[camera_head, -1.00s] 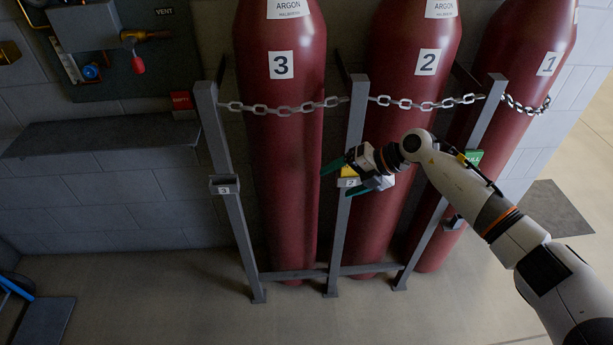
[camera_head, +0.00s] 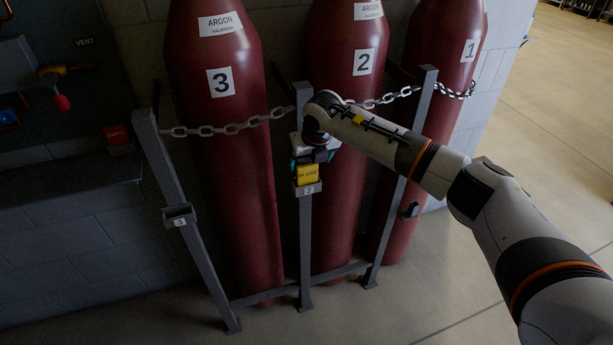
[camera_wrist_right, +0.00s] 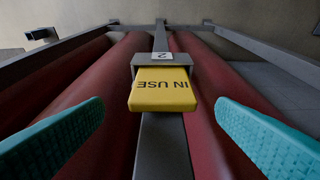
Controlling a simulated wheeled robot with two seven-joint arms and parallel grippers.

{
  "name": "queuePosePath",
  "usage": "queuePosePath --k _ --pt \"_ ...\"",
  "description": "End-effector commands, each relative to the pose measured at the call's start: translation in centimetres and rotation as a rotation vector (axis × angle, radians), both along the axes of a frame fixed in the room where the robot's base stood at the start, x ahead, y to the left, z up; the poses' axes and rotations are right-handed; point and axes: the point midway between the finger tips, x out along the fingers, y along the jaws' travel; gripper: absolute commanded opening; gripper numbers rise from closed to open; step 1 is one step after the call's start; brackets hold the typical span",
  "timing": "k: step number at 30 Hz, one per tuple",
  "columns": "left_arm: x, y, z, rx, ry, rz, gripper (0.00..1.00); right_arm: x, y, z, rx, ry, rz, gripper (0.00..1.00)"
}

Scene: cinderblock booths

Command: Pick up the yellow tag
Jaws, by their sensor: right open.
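The yellow tag (camera_head: 307,174), marked "IN USE", sits in the small grey holder (camera_head: 308,190) labelled 2 on the middle rack post. In the right wrist view the tag (camera_wrist_right: 162,90) stands out of its holder (camera_wrist_right: 160,59), centred between my fingers. My right gripper (camera_head: 314,160) is right above and in front of the tag in the head view. In the right wrist view its two teal fingers (camera_wrist_right: 160,135) are wide apart, one on each side of the tag, touching nothing. My left gripper is not in view.
Three red argon cylinders, 3 (camera_head: 227,150), 2 (camera_head: 345,130) and 1 (camera_head: 435,100), stand behind the grey rack and its chain (camera_head: 235,127). An empty-looking holder labelled 3 (camera_head: 180,215) is on the left post. A red "EMPTY" tag (camera_head: 118,138) is at the left. Floor in front is clear.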

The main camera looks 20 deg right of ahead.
Motion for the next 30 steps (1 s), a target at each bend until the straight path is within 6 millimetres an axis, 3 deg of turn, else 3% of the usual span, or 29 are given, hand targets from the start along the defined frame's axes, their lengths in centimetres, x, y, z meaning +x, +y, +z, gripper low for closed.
queuePosePath --k 8,17,26,30 --pt "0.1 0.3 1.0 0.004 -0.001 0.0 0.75 1.3 0.3 -3.7 0.001 0.004 -0.002 0.8" --pt "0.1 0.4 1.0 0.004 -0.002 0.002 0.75 1.5 0.3 -4.1 0.001 0.001 0.0 0.8" --pt "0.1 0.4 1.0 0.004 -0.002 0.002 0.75 1.5 0.3 -4.1 0.001 0.001 -0.001 0.31" --pt "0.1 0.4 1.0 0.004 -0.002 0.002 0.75 1.5 0.3 -4.1 0.001 0.001 -0.001 0.31"
